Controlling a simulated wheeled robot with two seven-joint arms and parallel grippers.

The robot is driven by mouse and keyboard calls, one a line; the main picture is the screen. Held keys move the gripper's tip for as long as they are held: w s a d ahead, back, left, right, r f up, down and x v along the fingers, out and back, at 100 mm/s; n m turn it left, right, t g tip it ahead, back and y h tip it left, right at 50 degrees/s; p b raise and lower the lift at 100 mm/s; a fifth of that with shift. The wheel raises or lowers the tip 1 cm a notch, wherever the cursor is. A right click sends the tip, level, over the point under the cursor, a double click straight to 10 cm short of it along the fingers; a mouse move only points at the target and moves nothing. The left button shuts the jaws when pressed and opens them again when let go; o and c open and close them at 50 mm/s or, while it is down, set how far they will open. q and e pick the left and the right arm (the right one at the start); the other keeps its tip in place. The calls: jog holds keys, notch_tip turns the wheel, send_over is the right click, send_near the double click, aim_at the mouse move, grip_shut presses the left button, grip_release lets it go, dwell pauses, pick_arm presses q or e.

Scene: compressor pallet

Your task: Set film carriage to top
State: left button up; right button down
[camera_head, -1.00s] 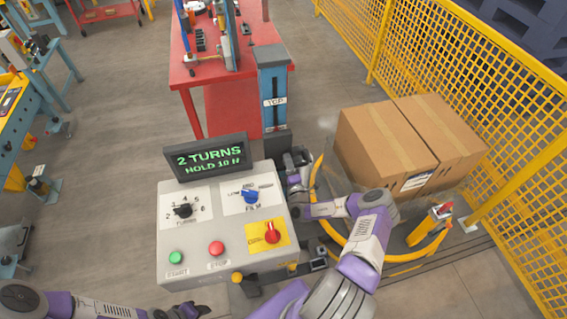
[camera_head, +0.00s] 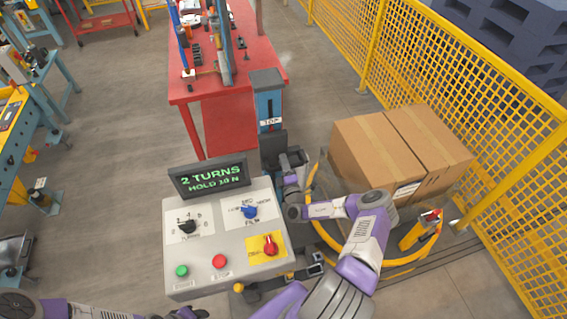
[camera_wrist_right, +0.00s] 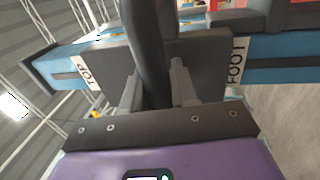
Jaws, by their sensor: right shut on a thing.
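The film carriage (camera_head: 274,149) is a dark block on the blue mast (camera_head: 267,84), just below the white TOP label (camera_head: 271,122). My right gripper (camera_head: 293,182) is at the carriage, its fingers partly hidden in the head view. In the right wrist view, my right gripper (camera_wrist_right: 158,85) is shut on the dark upright bar of the carriage (camera_wrist_right: 150,45). The TOP label (camera_wrist_right: 87,75) lies left of the bar there and the FOOT label (camera_wrist_right: 237,60) right of it. My left gripper (camera_head: 188,313) shows only partly at the bottom edge.
The grey control panel (camera_head: 210,240) with knobs, buttons and a "2 TURNS" display (camera_head: 209,177) stands left of my right arm. Cardboard boxes (camera_head: 395,150) stand to the right, before a yellow mesh fence (camera_head: 440,70). A red table (camera_head: 215,80) is behind the mast.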

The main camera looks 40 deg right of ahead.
jog(key=c, duration=1.2)
grip_release()
jog(key=shift+c, duration=0.2)
jog(key=shift+s, duration=0.1)
jog(key=v, duration=0.7)
jog(key=shift+s, duration=0.2)
